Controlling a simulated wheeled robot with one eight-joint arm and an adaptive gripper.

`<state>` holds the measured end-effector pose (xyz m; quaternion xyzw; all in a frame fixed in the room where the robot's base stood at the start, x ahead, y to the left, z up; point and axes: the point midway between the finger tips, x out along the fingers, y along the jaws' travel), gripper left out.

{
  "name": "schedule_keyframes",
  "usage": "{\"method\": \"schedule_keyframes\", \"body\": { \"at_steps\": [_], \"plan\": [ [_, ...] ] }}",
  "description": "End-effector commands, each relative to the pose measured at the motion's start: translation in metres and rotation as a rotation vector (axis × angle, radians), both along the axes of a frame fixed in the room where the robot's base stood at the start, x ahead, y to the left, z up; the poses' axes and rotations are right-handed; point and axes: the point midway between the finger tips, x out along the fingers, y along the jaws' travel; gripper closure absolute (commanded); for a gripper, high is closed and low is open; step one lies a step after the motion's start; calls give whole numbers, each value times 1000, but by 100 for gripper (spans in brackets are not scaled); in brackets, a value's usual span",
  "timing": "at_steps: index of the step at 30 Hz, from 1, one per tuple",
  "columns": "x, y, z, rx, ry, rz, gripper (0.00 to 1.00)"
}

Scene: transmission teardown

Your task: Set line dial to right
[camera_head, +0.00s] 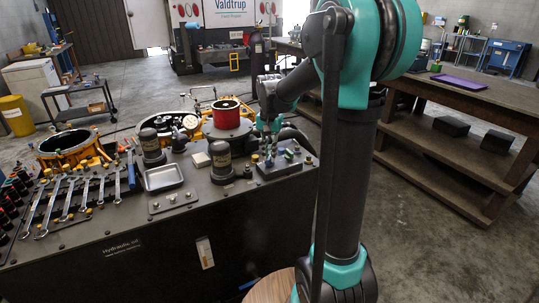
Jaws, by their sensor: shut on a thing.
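A dark control block (293,169) with small knobs and a green part (289,154) sits at the right end of the hydraulic bench top. My gripper (268,151) reaches down onto the left part of this block. Its fingers are shut on a small knob there, which I take to be the line dial. The fingers cover most of it, and its pointing direction is too small to tell.
Motor-like cylinders (221,157), a metal tray (163,178) and a red drum (227,114) stand left of the block. Several wrenches (117,184) lie farther left. A wooden workbench (470,91) stands at the right, with open floor between.

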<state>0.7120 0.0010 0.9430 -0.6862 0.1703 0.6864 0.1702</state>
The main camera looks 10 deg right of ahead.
Motion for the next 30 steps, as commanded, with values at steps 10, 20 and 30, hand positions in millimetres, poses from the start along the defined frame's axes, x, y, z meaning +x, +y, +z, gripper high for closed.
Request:
{"method": "schedule_keyframes", "body": {
  "at_steps": [10,20,30],
  "plan": [
    [0,0,0,0,-1,-1,85],
    [0,0,0,0,0,0,68],
    [0,0,24,0,0,0,68]
  ]
}}
